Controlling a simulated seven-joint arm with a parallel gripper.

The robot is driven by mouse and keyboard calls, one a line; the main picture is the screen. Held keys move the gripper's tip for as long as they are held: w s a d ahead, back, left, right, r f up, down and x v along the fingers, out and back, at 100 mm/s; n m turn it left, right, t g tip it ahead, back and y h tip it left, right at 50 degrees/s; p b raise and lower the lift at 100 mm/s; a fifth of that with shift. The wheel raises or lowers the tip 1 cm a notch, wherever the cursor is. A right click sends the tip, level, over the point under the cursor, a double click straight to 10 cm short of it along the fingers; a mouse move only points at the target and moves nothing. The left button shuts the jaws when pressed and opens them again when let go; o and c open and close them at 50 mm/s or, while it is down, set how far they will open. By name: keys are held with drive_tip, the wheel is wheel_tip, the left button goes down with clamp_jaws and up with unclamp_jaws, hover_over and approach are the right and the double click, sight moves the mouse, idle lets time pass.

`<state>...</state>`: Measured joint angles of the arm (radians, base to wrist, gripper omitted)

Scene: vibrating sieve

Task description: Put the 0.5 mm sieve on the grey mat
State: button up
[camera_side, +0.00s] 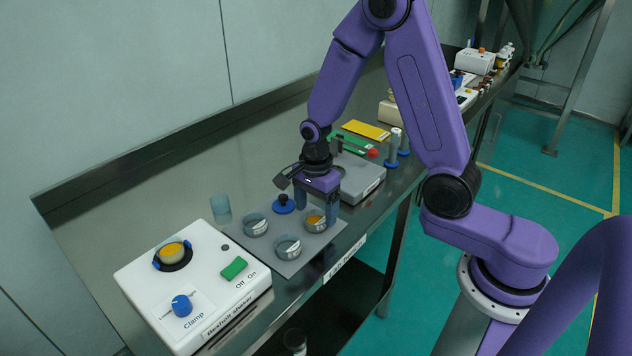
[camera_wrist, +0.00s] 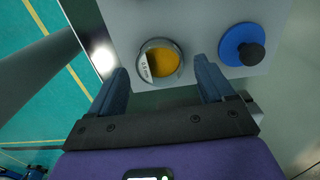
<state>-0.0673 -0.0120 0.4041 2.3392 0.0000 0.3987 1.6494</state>
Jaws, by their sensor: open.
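The grey mat (camera_side: 272,232) lies on the bench to the right of the shaker. Three round metal sieves stand on it: a left one (camera_side: 256,226), a front one (camera_side: 288,248) and a right one (camera_side: 315,223) with an orange-yellow inside. My gripper (camera_side: 317,208) is open, just above the right sieve.
The white shaker (camera_side: 203,259) at left holds a round part with a yellow top (camera_side: 173,252), a blue clamp knob and a green switch. A clear cylinder (camera_side: 221,208) stands behind the mat. A grey box (camera_side: 358,178) is right of my gripper.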

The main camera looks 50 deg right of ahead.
wheel_tip(320, 180, up, 11)
idle(0.4)
drive_tip(key=s+a+r+n, duration=0.2)
drive_tip(key=s+n, duration=2.1)
drive_tip(key=n, duration=0.7)
drive_tip(key=shift+s+a+n, duration=0.15)
drive_tip(key=shift+s+n, duration=0.15)
drive_tip(key=shift+s, duration=0.05)
